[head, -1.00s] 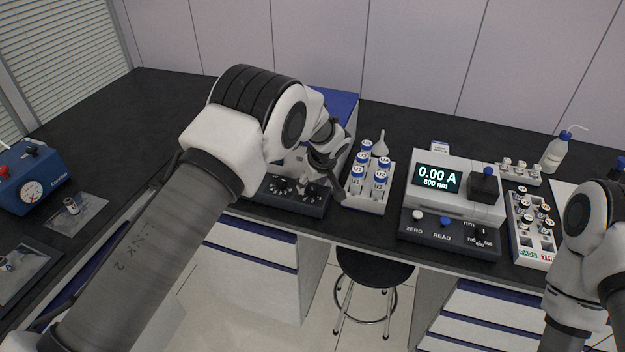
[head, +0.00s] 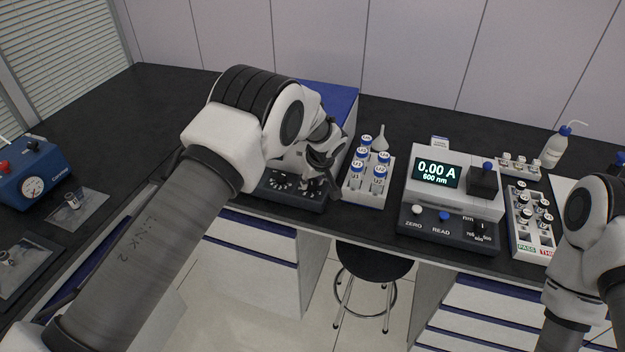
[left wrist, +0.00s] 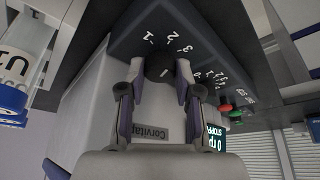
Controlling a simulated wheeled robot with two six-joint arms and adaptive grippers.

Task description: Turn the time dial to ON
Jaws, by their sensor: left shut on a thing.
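The grey device with a dark sloping control panel (head: 291,196) stands on the bench, partly behind my left arm. In the left wrist view, upside down, a black round dial (left wrist: 159,66) has white numerals 1, 2, 3 and more around it. My left gripper (head: 312,185) is at the right-hand dial of the panel. In the left wrist view its fingers (left wrist: 160,76) are shut on the dial's two sides. A white pointer mark shows between them. I cannot read an ON mark or the dial's name. The right arm (head: 585,235) shows, its gripper out of view.
A rack of blue-capped vials (head: 357,192) stands close right of the panel. A photometer (head: 452,200) reading 0.00 A is farther right, beside a white vial tray (head: 519,229). A blue gauge box (head: 38,172) is far left.

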